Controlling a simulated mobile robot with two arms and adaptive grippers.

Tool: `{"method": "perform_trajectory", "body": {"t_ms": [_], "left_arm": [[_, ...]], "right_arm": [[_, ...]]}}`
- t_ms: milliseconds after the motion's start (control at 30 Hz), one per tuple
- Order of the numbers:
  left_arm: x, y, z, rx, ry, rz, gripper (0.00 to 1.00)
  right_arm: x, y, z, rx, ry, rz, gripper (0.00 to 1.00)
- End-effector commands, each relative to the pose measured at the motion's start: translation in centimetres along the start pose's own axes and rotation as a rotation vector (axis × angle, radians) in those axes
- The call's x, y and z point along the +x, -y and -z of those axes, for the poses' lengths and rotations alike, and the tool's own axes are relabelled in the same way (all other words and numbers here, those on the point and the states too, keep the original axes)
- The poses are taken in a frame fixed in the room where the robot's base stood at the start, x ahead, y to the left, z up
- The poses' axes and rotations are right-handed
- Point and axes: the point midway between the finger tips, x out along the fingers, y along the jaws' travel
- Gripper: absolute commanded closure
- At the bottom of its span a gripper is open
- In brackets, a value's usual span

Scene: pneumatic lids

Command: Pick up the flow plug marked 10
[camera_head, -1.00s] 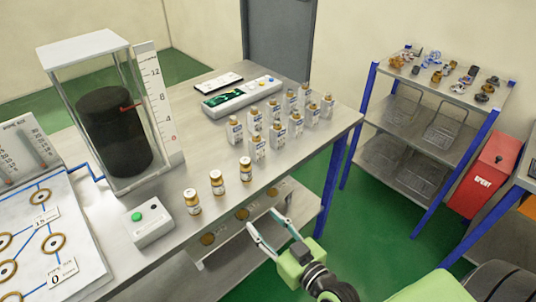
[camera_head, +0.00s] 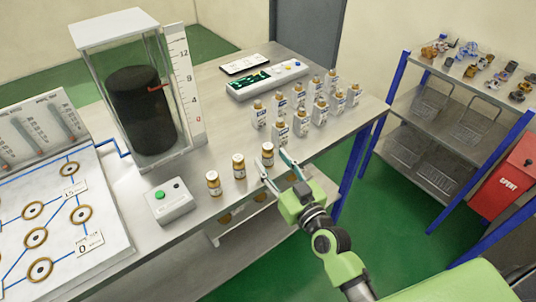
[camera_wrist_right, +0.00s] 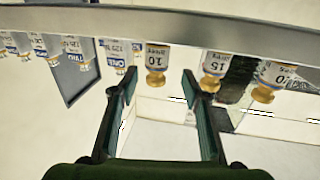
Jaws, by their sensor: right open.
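Three small brown-and-white plugs with gold caps stand in a row near the table's front edge. The rightmost plug (camera_head: 267,154) is closest to my right gripper (camera_head: 272,168). In the right wrist view its label seems to read 10 (camera_wrist_right: 157,60), and it appears between the open, empty fingers (camera_wrist_right: 157,88). Beside it there are plugs that seem marked 15 (camera_wrist_right: 213,68) and 20 (camera_wrist_right: 272,80). In the head view these are the middle plug (camera_head: 239,167) and the left plug (camera_head: 213,183). My left gripper is not in view.
A small box with a green button (camera_head: 170,203) stands left of the plugs. Several labelled bottles (camera_head: 281,133) stand behind and right of them. A clear tank with a black cylinder (camera_head: 141,110) is at back left. A shelf rack (camera_head: 476,95) stands at right.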

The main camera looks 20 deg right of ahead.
Motion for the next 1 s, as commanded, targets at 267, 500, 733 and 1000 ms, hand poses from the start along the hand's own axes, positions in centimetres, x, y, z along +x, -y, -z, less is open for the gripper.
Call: {"method": "perform_trajectory", "body": {"t_ms": [267, 500, 733, 1000], "left_arm": [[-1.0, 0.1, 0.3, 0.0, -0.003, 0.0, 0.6], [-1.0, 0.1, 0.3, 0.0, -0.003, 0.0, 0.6], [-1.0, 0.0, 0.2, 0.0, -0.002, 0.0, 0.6], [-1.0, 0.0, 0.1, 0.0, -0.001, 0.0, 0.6]], "right_arm": [[3.9, -0.5, 0.4, 0.002, -0.001, 0.0, 0.57], [4.3, -0.5, 0.3, 0.0, -0.001, 0.0, 0.57], [4.3, -0.5, 0.3, 0.0, 0.0, 0.0, 0.99], [4.3, -0.6, 0.4, 0.0, -0.002, -0.001, 1.0]]}}
